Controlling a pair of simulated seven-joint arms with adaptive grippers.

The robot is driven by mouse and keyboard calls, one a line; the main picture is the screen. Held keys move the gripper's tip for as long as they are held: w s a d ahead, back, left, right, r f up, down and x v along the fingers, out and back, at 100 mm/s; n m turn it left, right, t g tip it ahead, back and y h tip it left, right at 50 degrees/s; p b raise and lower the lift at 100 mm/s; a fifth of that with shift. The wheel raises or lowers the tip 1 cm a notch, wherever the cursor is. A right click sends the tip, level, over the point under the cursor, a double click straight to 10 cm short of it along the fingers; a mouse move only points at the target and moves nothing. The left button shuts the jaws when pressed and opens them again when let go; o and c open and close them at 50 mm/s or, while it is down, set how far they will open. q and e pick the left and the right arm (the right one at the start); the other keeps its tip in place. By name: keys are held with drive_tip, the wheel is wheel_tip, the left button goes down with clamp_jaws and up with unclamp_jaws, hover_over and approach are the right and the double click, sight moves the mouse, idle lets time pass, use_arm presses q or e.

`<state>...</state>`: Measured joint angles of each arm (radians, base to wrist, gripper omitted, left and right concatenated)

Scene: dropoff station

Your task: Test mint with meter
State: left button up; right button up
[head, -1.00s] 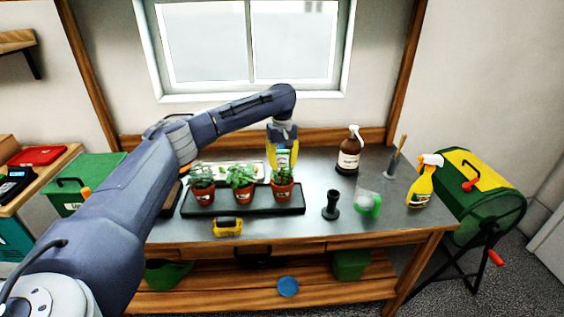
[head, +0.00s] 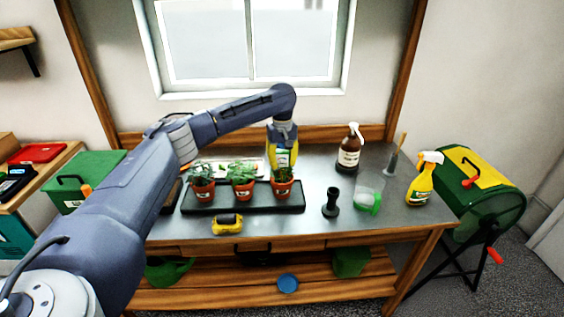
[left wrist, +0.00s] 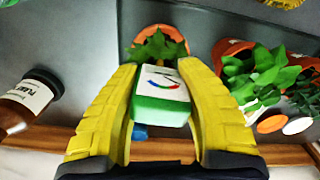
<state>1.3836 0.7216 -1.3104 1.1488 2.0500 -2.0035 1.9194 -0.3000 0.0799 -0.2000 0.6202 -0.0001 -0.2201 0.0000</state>
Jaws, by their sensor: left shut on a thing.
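My left gripper (head: 282,165) is shut on the meter, a small green block with a white dial face (left wrist: 163,84) held between its yellow fingers. The meter is directly at the right-most potted plant (head: 283,190), whose leaves (left wrist: 158,47) and terracotta rim show just beyond it in the left wrist view. The meter's lower end and any probe are hidden, so I cannot tell whether it is in the soil. Two more potted plants, a middle one (head: 241,181) and a left one (head: 202,182), share the black tray (head: 225,208). The pot labels are too small to read. My right gripper is not in view.
A yellow-and-black object (head: 227,224) lies in front of the tray. A dark stand (head: 331,203), a clear green-based container (head: 367,201), a brown spray bottle (head: 349,153) and a yellow spray bottle (head: 424,182) stand to the right. The right front tabletop is mostly clear.

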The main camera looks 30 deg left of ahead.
sight(282, 151)
use_arm(q)
drive_tip(key=shift+f, duration=0.5)
drive_tip(key=shift+r, duration=0.2)
idle(1.9)
drive_tip(key=shift+r, duration=3.25)
